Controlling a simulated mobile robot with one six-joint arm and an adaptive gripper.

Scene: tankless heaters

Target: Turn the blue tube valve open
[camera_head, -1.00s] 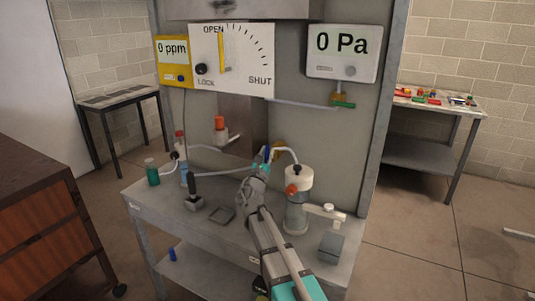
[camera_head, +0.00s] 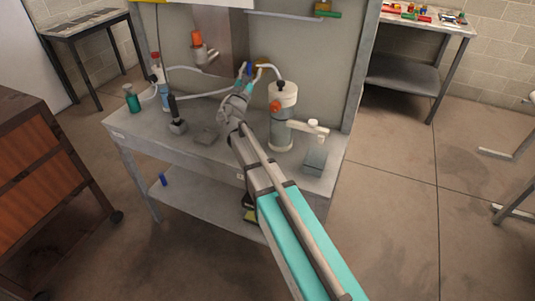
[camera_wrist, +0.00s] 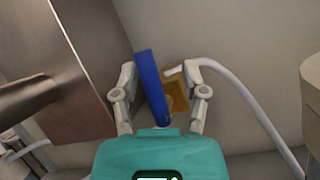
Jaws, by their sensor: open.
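The blue valve handle (camera_wrist: 151,88) is a flat blue bar, slightly tilted, in front of a brass-coloured fitting (camera_wrist: 174,92) on the wall in the wrist view. A white tube (camera_wrist: 235,88) curves from the fitting to the right. My gripper (camera_wrist: 160,72) is open, with one finger on each side of the handle; the handle's upper end reaches above the fingertips. I cannot tell whether either finger touches it.
The grey bench (camera_head: 150,142) holds a green bottle (camera_head: 132,98), a dark-handled tool (camera_head: 175,115) and a small grey box (camera_head: 315,160). A metal duct (camera_wrist: 75,75) is close to the left finger.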

